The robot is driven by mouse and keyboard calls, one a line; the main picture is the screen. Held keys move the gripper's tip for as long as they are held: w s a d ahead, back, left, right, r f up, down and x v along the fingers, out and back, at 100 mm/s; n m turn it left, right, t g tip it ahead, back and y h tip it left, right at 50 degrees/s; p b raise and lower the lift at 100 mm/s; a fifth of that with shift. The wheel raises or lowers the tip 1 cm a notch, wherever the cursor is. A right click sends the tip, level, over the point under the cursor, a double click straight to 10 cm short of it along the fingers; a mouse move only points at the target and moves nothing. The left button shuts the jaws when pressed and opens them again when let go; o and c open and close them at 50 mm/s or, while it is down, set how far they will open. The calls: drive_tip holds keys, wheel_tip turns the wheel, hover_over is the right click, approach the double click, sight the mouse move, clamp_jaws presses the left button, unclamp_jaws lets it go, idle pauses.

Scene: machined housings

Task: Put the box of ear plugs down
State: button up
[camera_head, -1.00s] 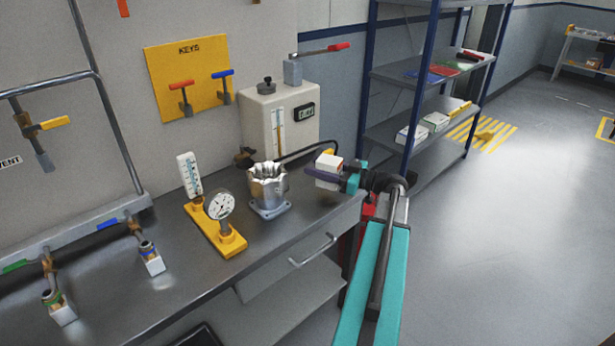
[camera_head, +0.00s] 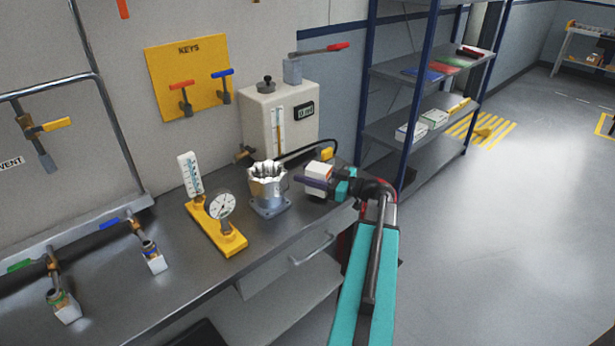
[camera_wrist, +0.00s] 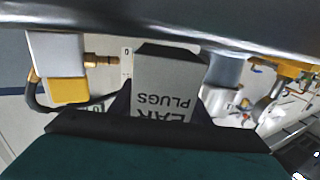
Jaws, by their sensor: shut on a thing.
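The box of ear plugs (camera_head: 318,174) is a small white box between the fingers of my gripper (camera_head: 322,184), at the right end of the workbench (camera_head: 285,228). In the wrist view the box of ear plugs (camera_wrist: 166,85) shows the upside-down words "EAR PLUGS" and a dark side. My gripper is shut on it. The box is over or at the bench top, just right of the metal housing; I cannot tell whether it touches the surface.
The machined metal housing (camera_head: 268,188) stands close left of the box. A gauge on a yellow base (camera_head: 215,222) is further left. A beige tank unit (camera_head: 279,125) with a hose stands behind. A shelf rack (camera_head: 425,120) rises at the right, beyond the bench end.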

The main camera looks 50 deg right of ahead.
drive_tip(key=shift+f, duration=0.65)
drive_tip(key=shift+f, duration=0.15)
drive_tip(key=o, duration=1.1)
drive_tip(key=shift+s+r, duration=0.1)
drive_tip(key=shift+r, duration=0.1)
drive_tip(key=b+v, duration=0.3)
drive_tip(key=v, duration=0.8)
drive_tip(key=shift+s+d, duration=0.2)
drive_tip(key=shift+s, duration=0.15)
